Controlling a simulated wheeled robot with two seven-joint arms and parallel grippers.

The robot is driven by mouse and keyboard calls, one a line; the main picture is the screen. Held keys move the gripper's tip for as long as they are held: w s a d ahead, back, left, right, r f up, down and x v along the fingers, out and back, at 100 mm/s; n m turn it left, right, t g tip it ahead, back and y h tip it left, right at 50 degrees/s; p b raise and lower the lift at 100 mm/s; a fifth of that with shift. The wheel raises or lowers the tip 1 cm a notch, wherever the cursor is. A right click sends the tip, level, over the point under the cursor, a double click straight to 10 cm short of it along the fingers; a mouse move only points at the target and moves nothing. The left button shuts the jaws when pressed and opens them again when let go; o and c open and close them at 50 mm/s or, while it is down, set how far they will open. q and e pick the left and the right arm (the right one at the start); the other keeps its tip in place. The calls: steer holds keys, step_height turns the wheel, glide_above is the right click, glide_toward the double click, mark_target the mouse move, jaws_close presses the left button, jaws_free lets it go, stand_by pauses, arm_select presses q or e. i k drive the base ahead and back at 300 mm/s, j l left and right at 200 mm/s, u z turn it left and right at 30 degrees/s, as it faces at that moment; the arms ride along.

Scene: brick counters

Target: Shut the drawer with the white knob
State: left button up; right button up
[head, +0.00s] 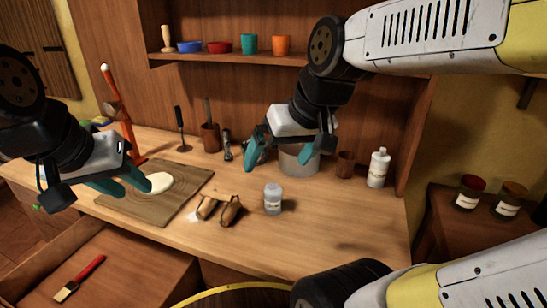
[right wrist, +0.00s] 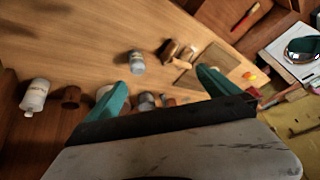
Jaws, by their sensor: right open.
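An open drawer (head: 125,262) juts out below the counter at the lower left of the head view. A brush with a red handle (head: 80,278) lies in it, and the brush also shows in the right wrist view (right wrist: 245,16). The drawer's front and any white knob are not visible. My left gripper (head: 125,190) is above the counter's left part, over a wooden board, with its teal fingers apart and nothing visible between them. My right gripper (head: 282,163) is open and empty above the back of the counter; its spread fingers show in the right wrist view (right wrist: 161,80).
The wooden board (head: 180,205) holds a pale disc (head: 158,182). A small jar (head: 273,198), brown tools (head: 229,210), a pot (head: 298,162) and a white bottle (head: 378,168) stand or lie on the counter. A shelf (head: 230,60) hangs behind. The counter's front right is clear.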

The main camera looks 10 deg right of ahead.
mark_target(138, 271)
steer(key=k+j+u, duration=0.15)
steer(key=u, duration=0.3)
steer(key=k+j+u, duration=0.1)
steer(key=j+u, duration=0.5)
steer(key=u, duration=0.35)
steer(key=k+j, duration=0.05)
